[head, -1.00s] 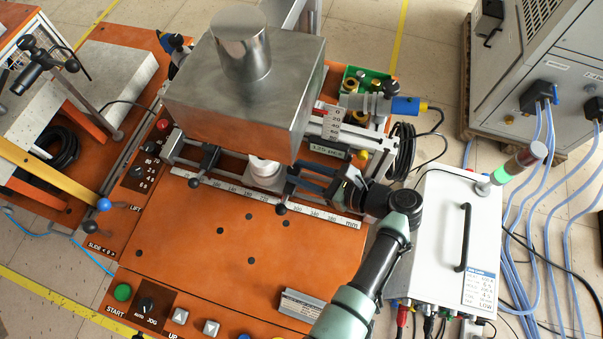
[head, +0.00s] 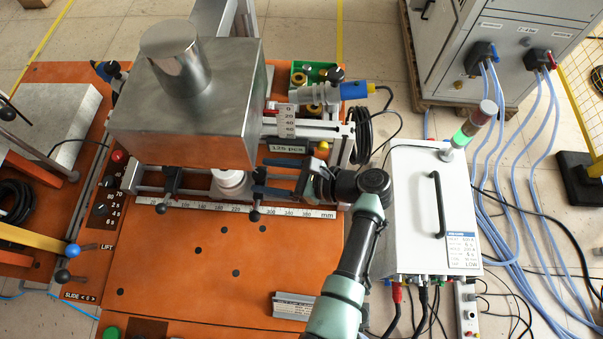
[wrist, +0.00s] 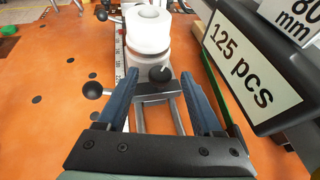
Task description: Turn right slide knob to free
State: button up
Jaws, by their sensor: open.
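The right slide (wrist: 155,90) is a dark clamp block on the rails, with a small black round knob (wrist: 160,73) marked by a light line on top. Its lever with a black ball (wrist: 92,90) sticks out to the left in the wrist view; the ball also shows in the head view (head: 254,215). My gripper (wrist: 160,76) is open and empty, its blue fingers on either side of the knob with gaps showing. In the head view my gripper (head: 259,177) lies along the rails from the right, hiding much of the slide.
A white ring-shaped part (wrist: 150,32) stands just beyond the slide. The "125 pcs" display (wrist: 255,70) stands close on the right. The large metal block (head: 185,105) overhangs the rails. The left slide (head: 172,180) is farther left. The orange plate (head: 180,270) in front is mostly clear.

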jog(key=b+v, duration=0.1)
jog(key=v, duration=1.1)
jog(key=shift+d+b, duration=0.35)
jog(key=shift+d, duration=0.05)
jog(key=shift+s, duration=0.15)
